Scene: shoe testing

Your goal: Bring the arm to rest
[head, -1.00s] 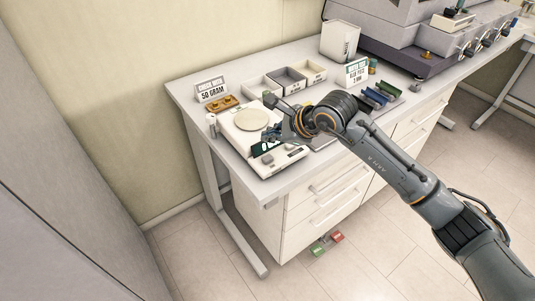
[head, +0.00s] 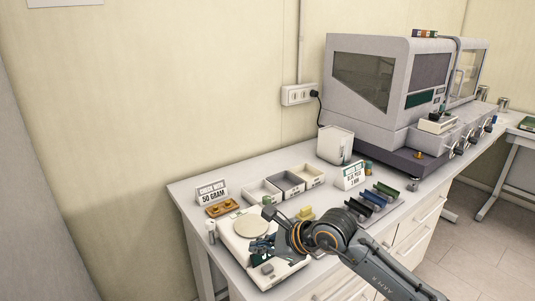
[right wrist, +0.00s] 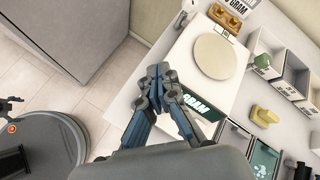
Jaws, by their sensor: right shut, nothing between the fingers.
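My right gripper (head: 262,244) is over the front part of the white scale in the head view, with its arm coming in from the lower right. In the right wrist view the gripper (right wrist: 158,72) has its fingertips together with nothing between them, beside the scale's left edge. The scale's round beige plate (right wrist: 214,56) is bare. My left gripper is not in the head view.
The table (head: 185,187) carries a brass weight holder (head: 218,210), a "50 gram" sign (head: 212,193), several small bins (head: 286,183), a white container (head: 335,145) and coloured racks (head: 377,199). A large grey machine (head: 385,85) stands at the back right.

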